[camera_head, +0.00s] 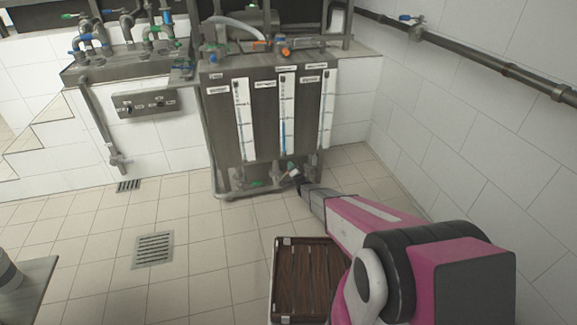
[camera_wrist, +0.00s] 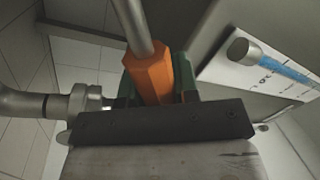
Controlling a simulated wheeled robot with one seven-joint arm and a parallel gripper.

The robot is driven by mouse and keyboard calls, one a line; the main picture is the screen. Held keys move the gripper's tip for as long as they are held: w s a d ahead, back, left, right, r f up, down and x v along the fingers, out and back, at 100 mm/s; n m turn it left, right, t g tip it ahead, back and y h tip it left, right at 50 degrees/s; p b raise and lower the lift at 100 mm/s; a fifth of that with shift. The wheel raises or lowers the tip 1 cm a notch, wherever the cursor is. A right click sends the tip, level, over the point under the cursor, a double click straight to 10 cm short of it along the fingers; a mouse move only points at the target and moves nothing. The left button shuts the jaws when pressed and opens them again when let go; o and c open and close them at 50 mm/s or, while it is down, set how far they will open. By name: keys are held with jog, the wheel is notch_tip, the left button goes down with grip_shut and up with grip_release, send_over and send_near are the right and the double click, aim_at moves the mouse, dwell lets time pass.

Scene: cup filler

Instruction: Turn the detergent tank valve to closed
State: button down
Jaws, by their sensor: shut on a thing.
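The metal tank cabinet (camera_head: 262,125) stands against the back wall, with several labelled level gauges whose writing is too small to read. My gripper (camera_head: 297,180) reaches low to its front, among the pipes and valves under the tanks. In the wrist view, an orange hexagonal valve part (camera_wrist: 150,76) on a grey pipe (camera_wrist: 133,22) sits between the fingers of my gripper (camera_wrist: 157,85). The gripper is shut on it. Dark green pieces flank the orange part; I cannot tell how they belong together. The valve's open or closed position cannot be read.
Green-handled valves (camera_head: 258,183) sit just left of my gripper. A side pipe (camera_wrist: 35,103) comes close at left in the wrist view.

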notch_tip(320, 180, down, 6)
jog(key=d+m+t+h, duration=0.1)
jog(key=d+m, duration=0.1)
jog(key=m, duration=0.6)
jog(key=shift+w+f+m+h, duration=0.15)
jog(key=shift+w+m+h, duration=0.15)
jog(key=shift+h, duration=0.1)
jog(key=shift+f, duration=0.1)
jog(key=c, duration=0.9)
grip_release()
jog(key=shift+o, duration=0.2)
